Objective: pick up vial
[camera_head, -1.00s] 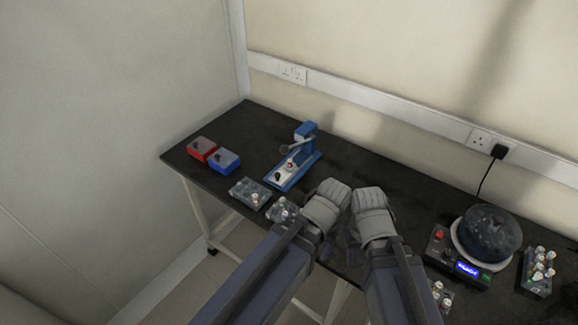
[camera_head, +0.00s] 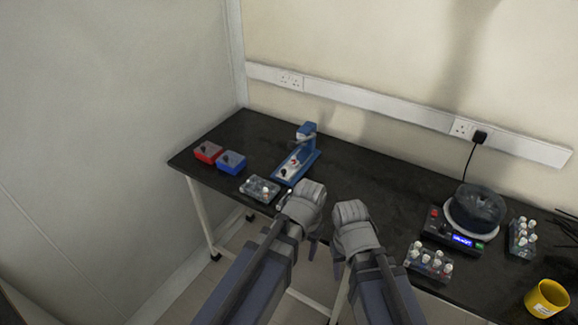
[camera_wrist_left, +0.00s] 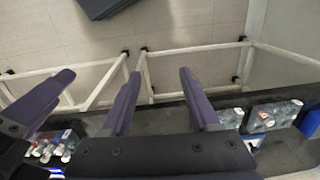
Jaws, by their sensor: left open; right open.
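Small white-capped vials stand in clear racks on the black table. One rack (camera_head: 260,189) is at the front left edge, another (camera_head: 428,263) at the front right, and a third (camera_head: 522,238) further right. I cannot tell which vial is meant. My left gripper (camera_head: 300,236) is open over the front edge, just right of the left rack; its wrist hides part of the table. In the left wrist view its two fingers (camera_wrist_left: 160,75) are apart with nothing between them. Racks show there at right (camera_wrist_left: 272,116) and lower left (camera_wrist_left: 50,150). My right gripper (camera_head: 338,252) is open beside it, tips largely hidden.
Red (camera_head: 208,152) and blue (camera_head: 231,162) boxes and a blue-and-white device (camera_head: 297,165) stand at left. A round dark-bowled device (camera_head: 474,214) and a yellow cup (camera_head: 548,298) are at right. The table's middle is clear. A wall socket strip (camera_head: 385,107) runs behind.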

